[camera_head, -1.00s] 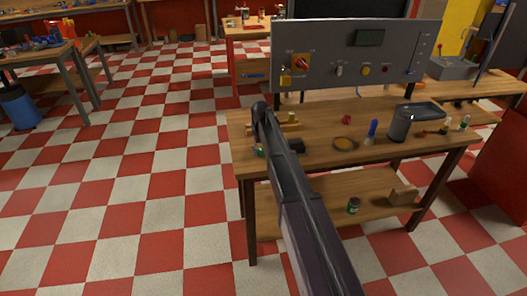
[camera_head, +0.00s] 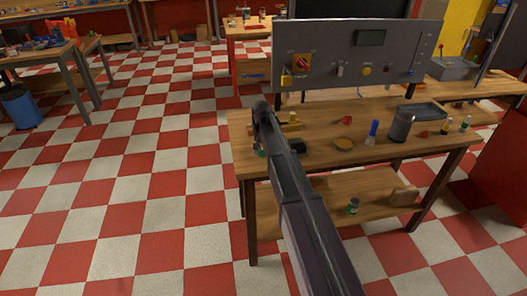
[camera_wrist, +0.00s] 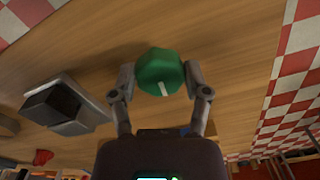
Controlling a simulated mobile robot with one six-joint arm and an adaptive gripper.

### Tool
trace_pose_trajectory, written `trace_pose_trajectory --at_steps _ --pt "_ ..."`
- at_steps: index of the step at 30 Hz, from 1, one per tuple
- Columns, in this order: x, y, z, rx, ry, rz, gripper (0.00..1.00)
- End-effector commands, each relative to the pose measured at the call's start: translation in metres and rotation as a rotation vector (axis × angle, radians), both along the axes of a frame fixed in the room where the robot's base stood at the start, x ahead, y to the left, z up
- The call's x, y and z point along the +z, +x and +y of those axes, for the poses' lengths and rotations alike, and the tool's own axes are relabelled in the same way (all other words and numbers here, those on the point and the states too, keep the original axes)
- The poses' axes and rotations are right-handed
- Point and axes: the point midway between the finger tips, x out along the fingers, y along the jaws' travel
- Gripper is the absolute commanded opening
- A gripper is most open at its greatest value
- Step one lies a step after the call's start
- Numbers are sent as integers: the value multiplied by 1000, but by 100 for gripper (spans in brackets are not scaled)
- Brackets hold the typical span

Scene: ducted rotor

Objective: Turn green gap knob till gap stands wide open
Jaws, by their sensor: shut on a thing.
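The green knob (camera_wrist: 160,72) shows at the top middle of the wrist view, above the wooden bench top. It has a faceted rim and a white pointer mark that points toward the bottom of that view, slightly right. My gripper (camera_wrist: 160,84) is shut on the knob, with one finger on each side of it. In the head view only a small bit of green (camera_head: 261,152) shows beside the end of my arm, near the bench's left edge. The gap itself cannot be made out in either view.
The workbench (camera_head: 320,160) also holds a dark block (camera_head: 297,146), a blue-handled brush (camera_head: 373,132), a grey canister (camera_head: 401,126) and small bottles. A grey control panel (camera_head: 340,55) stands at its back. Checkered floor lies open to the left.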

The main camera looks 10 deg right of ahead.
Motion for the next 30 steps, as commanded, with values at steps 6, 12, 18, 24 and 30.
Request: trace_pose_trajectory --at_steps 6,12,18,24,30 --pt "0 4 0 1 0 -9 88" --pt "0 3 -1 1 -1 -6 95" --pt "0 2 -1 1 -1 -5 95" --pt "0 0 -1 2 -1 -4 95" --pt "2 -20 -1 21 -1 -4 95"
